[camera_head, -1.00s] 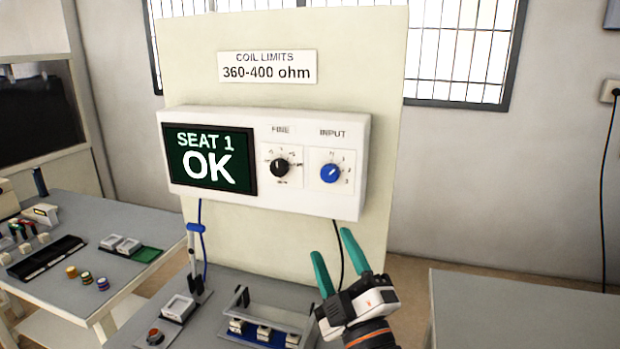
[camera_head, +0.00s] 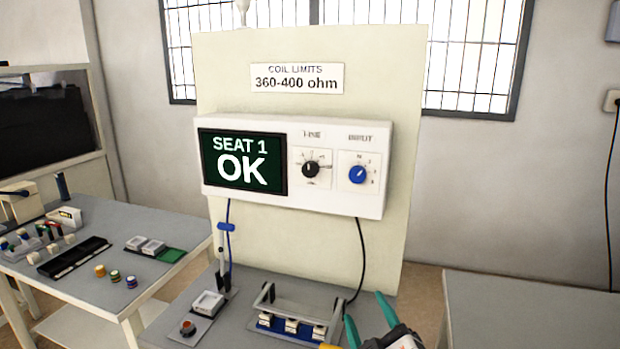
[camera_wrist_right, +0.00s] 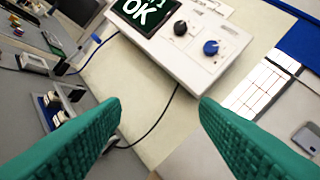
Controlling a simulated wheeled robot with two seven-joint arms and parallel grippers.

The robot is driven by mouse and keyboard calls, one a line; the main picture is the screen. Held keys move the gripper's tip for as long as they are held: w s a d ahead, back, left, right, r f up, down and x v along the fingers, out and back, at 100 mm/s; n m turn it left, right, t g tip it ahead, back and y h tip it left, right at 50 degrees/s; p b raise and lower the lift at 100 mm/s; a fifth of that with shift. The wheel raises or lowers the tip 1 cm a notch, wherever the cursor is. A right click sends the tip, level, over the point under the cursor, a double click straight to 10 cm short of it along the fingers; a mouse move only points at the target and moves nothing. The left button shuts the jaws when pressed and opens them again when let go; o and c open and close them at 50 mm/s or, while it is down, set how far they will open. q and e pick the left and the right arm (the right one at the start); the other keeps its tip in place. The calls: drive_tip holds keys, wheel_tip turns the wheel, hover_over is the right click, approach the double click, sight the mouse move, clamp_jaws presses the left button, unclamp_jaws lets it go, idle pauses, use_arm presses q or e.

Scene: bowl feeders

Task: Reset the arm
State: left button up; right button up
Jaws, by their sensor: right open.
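My right gripper (camera_head: 369,322) shows at the bottom of the head view, right of the seat fixture. Its two green fingers are apart with nothing between them. They also show in the right wrist view (camera_wrist_right: 160,125), open and empty. The meter box (camera_head: 388,190) hangs on the upright panel, its screen reading "SEAT 1 OK". It has a black knob (camera_head: 311,169) and a blue knob (camera_head: 358,174). The right gripper is below the box, apart from it. My left gripper is not in view.
The fixture (camera_head: 265,322) with several white-topped parts in a blue holder stands on the middle bench, left of the right gripper. A clamp post (camera_head: 222,262) stands beside it. A black cable (camera_head: 362,260) hangs below the box. The right table (camera_head: 530,310) is bare where visible.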

drive_tip(key=s+d+f+m+g+h, duration=0.1)
drive_tip(key=s+d+f+m+g, duration=0.2)
drive_tip(key=f, duration=0.5)
drive_tip(key=s+d+f+m+g+h, duration=0.2)
drive_tip(key=s+d+f+g, duration=0.25)
drive_tip(key=f, duration=0.25)
drive_tip(key=s+d+f+m+g, duration=0.2)
drive_tip(key=s+f+g, duration=0.25)
drive_tip(key=s, duration=0.45)
drive_tip(key=s+d+f+m+g, duration=0.25)
drive_tip(key=s+f, duration=0.35)
drive_tip(key=s, duration=0.3)
wheel_tip(320, 180, down, 26)
drive_tip(key=s+f+n+g+p, duration=0.1)
drive_tip(key=s+g+p, duration=0.1)
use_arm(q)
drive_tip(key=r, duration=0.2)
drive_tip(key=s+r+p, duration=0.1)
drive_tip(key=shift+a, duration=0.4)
use_arm(e)
drive_tip(key=s+d+f+g, duration=0.1)
drive_tip(key=s+d+f, duration=0.1)
drive_tip(key=s+f, duration=1)
drive_tip(key=s, duration=0.3)
drive_tip(key=shift+s+f, duration=0.15)
drive_tip(key=shift+s, duration=0.2)
